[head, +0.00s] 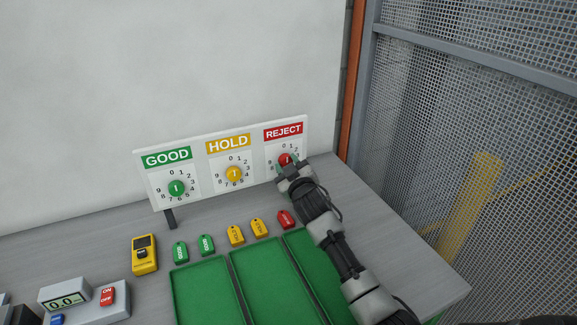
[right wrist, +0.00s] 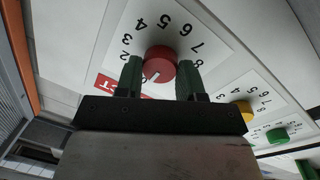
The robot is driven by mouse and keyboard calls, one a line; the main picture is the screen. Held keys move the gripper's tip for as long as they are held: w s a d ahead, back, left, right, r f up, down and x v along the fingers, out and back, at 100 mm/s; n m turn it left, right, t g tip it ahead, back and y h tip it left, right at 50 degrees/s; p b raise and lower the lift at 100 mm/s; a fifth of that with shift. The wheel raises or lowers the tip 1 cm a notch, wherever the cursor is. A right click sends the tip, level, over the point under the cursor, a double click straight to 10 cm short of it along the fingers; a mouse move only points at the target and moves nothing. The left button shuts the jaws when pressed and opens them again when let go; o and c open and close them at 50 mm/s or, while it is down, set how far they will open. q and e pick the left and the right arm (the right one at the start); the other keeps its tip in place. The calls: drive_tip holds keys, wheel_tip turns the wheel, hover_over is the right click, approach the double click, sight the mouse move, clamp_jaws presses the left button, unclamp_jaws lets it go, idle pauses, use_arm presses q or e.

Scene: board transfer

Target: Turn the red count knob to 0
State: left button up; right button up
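The head view also shows the red knob (head: 285,159), partly behind my gripper. My right gripper (right wrist: 160,78) has its two dark green fingers on either side of the knob, apparently touching both sides. In the head view, my right gripper (head: 287,166) is at the REJECT dial. Digits 2 to 8 show around the knob; the gripper hides 0 and 1 in the wrist view. My left gripper is not in view.
The white panel (head: 205,150) also carries a yellow HOLD knob (head: 234,174) and a green GOOD knob (head: 176,188). Several coloured tags, green trays (head: 207,290) and a yellow device (head: 144,254) lie on the grey table. A mesh fence (head: 470,130) stands right.

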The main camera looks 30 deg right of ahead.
drive_tip(key=o, duration=0.4)
drive_tip(key=shift+s+f, duration=0.15)
drive_tip(key=shift+s, duration=0.35)
drive_tip(key=s+a+b, duration=0.1)
drive_tip(key=s, duration=0.8)
drive_tip(key=shift+s+a+f+b, duration=0.15)
drive_tip(key=shift+s+a+b, duration=0.1)
drive_tip(key=shift+s+b, duration=0.15)
drive_tip(key=shift+w, duration=0.1)
